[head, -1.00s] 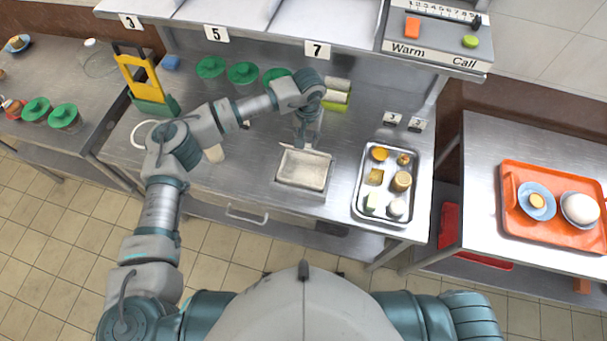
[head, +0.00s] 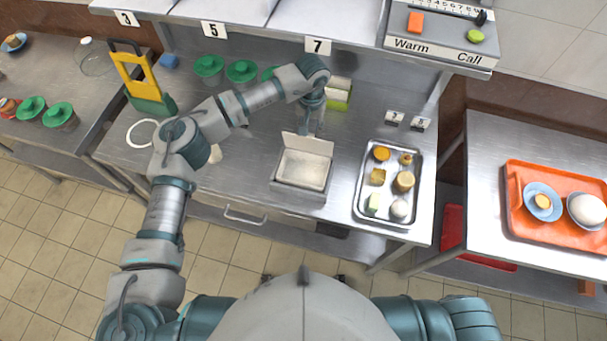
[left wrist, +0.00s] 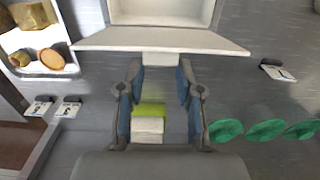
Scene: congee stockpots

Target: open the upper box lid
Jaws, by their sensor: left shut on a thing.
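The box (head: 300,184) is a small metal container with a pale inside, standing on the steel counter in the head view. Its white lid (head: 308,145) stands raised at the back edge, and the box mouth is open. In the left wrist view the lid (left wrist: 160,39) is a wide pale panel with a small tab (left wrist: 160,60) on its edge, and the box (left wrist: 162,10) shows beyond it. My left gripper (left wrist: 160,72) has its fingers on either side of that tab, shut on it. In the head view my left gripper is behind the lid, its fingertips hidden. My right gripper is out of view.
A metal tray of food (head: 388,185) stands close right of the box. A green and white block (head: 338,94) lies behind my gripper. Green-lidded pots (head: 241,73) and a yellow-green stand (head: 140,80) are to the left. A shelf (head: 350,55) overhangs the back.

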